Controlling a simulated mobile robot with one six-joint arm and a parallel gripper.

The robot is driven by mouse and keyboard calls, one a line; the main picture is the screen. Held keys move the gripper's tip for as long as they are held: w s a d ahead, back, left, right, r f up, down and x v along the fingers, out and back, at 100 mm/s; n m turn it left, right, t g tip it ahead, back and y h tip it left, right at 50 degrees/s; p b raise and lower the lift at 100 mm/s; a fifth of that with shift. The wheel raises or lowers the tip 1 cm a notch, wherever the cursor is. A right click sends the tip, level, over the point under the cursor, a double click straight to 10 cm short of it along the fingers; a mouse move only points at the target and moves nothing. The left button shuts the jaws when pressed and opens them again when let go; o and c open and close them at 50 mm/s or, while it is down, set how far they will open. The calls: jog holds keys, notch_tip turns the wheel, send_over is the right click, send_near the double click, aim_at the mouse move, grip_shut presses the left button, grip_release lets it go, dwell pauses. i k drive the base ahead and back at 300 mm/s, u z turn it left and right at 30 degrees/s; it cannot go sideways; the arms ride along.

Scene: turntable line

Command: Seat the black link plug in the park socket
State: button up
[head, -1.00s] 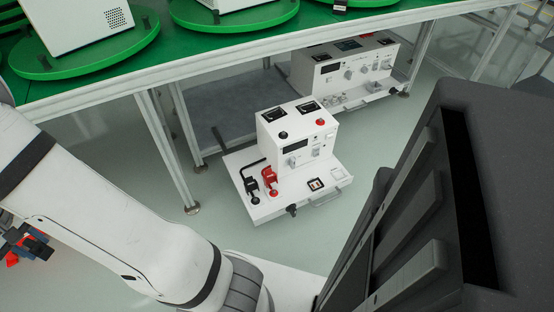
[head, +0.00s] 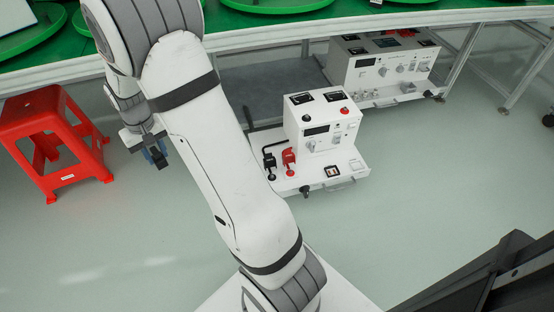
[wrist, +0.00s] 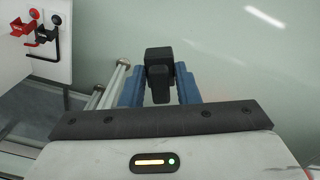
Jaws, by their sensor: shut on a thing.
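My gripper (head: 155,153) hangs over open floor, left of the white test unit (head: 322,128). In the wrist view its blue fingers (wrist: 159,88) are shut on the black link plug (wrist: 158,62). The plug shows as a small dark block in the head view (head: 160,161). The unit's white base shelf bears a black fitting (head: 270,166) and a red fitting (head: 289,160). A small framed socket (head: 333,171) lies to their right. I cannot tell which opening is the park socket. The held plug is well apart from the unit.
A red stool (head: 55,135) stands left of my gripper. A second white unit (head: 385,66) sits behind, under the green-topped bench (head: 330,20). Bench legs and a grey lower shelf (head: 270,88) are behind my arm. The floor in front is clear.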

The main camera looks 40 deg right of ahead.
aim_at(320, 115)
jog(key=z, duration=0.7)
jog(key=k, duration=0.85)
jog(key=z, duration=1.1)
jog(key=i, duration=1.5)
jog(key=u, duration=0.05)
